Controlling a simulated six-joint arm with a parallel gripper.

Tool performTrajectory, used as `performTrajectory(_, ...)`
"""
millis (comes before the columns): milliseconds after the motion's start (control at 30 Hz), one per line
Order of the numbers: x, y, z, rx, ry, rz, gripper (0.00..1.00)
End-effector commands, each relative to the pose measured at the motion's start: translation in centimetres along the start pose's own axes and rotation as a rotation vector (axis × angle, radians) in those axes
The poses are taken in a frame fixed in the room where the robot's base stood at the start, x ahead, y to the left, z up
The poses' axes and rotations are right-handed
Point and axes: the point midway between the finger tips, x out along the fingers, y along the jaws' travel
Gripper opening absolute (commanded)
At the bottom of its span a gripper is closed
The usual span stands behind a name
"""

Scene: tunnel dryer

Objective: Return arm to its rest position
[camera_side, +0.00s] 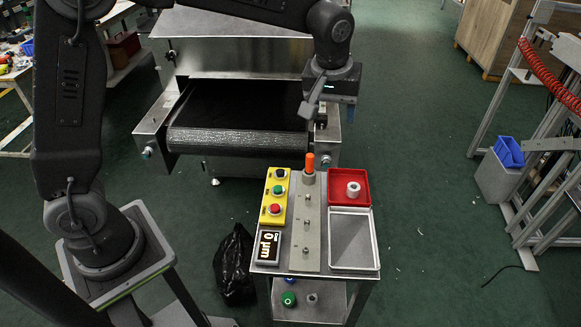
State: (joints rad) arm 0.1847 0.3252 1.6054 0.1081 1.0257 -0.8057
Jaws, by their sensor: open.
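My gripper (330,110) hangs from my dark arm at the upper middle, in front of the dryer's right side. Its two fingers are spread apart, with nothing seen between them. It is above and behind the small work stand (262,268), apart from the things on it. My arm reaches from its base at the left across the top of the view, where part of it is cut off by the frame edge.
The dryer's belt (235,105) lies behind the stand. The stand carries a yellow button box (274,197), a display (268,247), an orange-topped post (310,163), a red tray (363,181) holding a white ring (353,189), and an empty grey tray (352,266). Open floor (430,200) lies right.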

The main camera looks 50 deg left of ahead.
Motion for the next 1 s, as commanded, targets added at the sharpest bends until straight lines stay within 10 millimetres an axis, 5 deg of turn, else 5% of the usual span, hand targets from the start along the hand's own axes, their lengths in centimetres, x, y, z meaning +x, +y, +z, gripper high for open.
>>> performTrajectory(200, -6.1, -6.4, 3.5, 0.159, 0.063, 0.066, 0.64)
performTrajectory(400, -8.9, -11.9, 8.0, 0.308, 0.133, 0.108, 0.64)
performTrajectory(700, -8.9, -17.8, 14.5, 0.5, 0.238, 0.135, 0.64)
performTrajectory(1000, -8.3, -19.1, 16.2, 0.558, 0.267, 0.137, 0.64)
